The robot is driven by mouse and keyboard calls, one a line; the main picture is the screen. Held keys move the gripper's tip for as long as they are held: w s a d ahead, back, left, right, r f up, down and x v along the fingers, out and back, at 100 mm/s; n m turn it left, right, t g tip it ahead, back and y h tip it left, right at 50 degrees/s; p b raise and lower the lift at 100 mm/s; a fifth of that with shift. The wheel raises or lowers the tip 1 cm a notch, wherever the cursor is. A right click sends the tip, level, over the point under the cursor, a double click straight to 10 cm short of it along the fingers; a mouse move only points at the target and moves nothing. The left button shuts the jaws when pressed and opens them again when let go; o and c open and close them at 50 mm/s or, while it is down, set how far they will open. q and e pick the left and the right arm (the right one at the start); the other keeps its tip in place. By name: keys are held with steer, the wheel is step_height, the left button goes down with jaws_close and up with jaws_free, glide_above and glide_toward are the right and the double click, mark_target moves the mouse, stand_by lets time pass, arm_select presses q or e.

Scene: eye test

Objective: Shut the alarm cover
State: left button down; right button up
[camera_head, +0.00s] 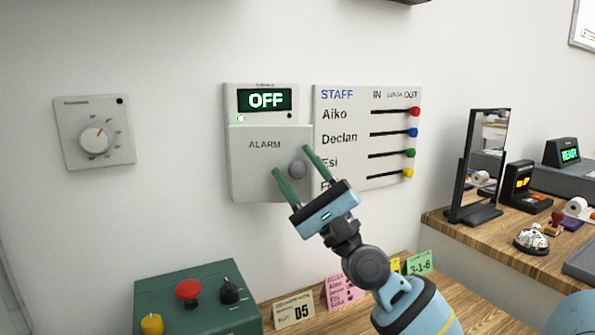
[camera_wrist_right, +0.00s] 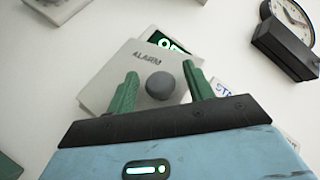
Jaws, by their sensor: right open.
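The alarm cover (camera_head: 258,170) is a light grey panel marked ALARM, with a round grey knob (camera_head: 298,170) at its right side. It lies over the lower part of the wall-mounted alarm box (camera_head: 232,100), whose display above it reads OFF in green. From here I cannot tell whether the cover is fully shut. My right gripper (camera_head: 292,159) is open and empty in front of the cover. In the right wrist view, its green fingers (camera_wrist_right: 162,82) show on either side of the knob (camera_wrist_right: 160,86); contact is not visible. My left gripper is out of view.
A staff board (camera_head: 345,100) with coloured sliders hangs just right of the alarm box. A dial panel (camera_head: 75,150) is at the left. Below, a green control box (camera_head: 200,275) and upright cards (camera_head: 293,310) stand on the wooden counter. A mirror (camera_head: 487,150) stands at the right.

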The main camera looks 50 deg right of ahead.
steer(key=b+v, duration=0.4)
steer(key=v, duration=0.3)
steer(key=shift+s+f+b, duration=0.15)
steer(key=shift+f+b, duration=0.1)
steer(key=shift+b, duration=0.1)
